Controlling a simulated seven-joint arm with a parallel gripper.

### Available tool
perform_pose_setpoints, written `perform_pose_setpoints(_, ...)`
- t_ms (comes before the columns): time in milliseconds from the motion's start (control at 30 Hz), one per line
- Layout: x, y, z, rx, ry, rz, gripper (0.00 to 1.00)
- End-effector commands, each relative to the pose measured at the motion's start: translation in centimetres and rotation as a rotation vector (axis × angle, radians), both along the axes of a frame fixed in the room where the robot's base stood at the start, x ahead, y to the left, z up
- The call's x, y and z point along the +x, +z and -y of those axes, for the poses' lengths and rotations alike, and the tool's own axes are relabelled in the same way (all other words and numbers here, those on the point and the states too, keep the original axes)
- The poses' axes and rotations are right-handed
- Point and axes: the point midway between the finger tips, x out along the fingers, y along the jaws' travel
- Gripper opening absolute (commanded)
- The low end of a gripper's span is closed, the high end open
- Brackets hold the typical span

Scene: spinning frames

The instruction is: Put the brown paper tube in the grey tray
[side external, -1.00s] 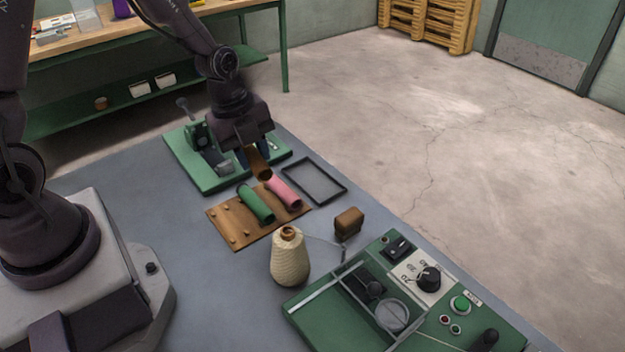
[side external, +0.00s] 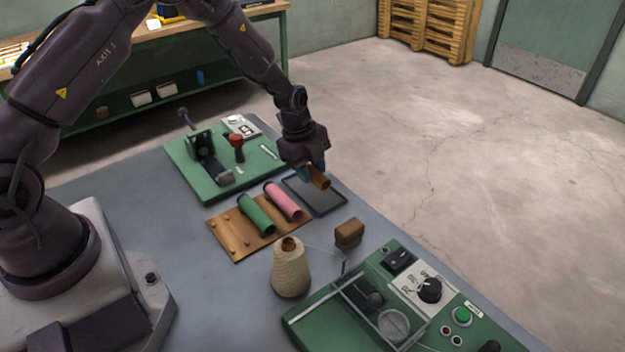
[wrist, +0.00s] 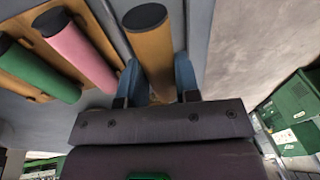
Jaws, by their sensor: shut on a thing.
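The brown paper tube (side external: 318,178) is held in my gripper (side external: 312,172), above the grey tray (side external: 328,208) in the side view. In the wrist view the brown tube (wrist: 152,50) lies between the two blue fingers of my gripper (wrist: 158,82), its dark end towards the top. The tray is a flat, dark-rimmed rectangle on the table. The arm and tube hide its far left part. I cannot tell exactly how high the tube is above it.
A wooden peg board (side external: 232,240) holds a green tube (side external: 256,214) and a pink tube (side external: 283,201), left of the tray. A yarn cone (side external: 290,272), a brown block (side external: 349,233) and a green control panel (side external: 440,300) stand nearer. A green-based device (side external: 205,175) stands behind.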

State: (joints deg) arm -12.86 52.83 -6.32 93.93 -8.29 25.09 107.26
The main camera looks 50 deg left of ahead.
Motion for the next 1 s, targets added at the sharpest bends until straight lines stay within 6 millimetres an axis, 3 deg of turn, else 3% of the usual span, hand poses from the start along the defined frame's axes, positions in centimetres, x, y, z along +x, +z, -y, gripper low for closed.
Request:
perform_pose_setpoints(300, 0.6, -3.6, 0.0, 0.0, 0.0, 0.0, 0.04)
perform_pose_setpoints(700, 0.6, -4.1, -0.1, 0.0, 0.0, -0.001, 0.04)
perform_pose_setpoints(733, 0.6, -4.0, -0.1, 0.0, -0.001, 0.0, 0.37)
perform_pose_setpoints(767, 0.6, -4.0, -0.1, 0.0, -0.001, 0.0, 0.41)
perform_pose_setpoints(1000, 0.6, -4.0, -0.1, 0.0, -0.001, 0.0, 0.41)
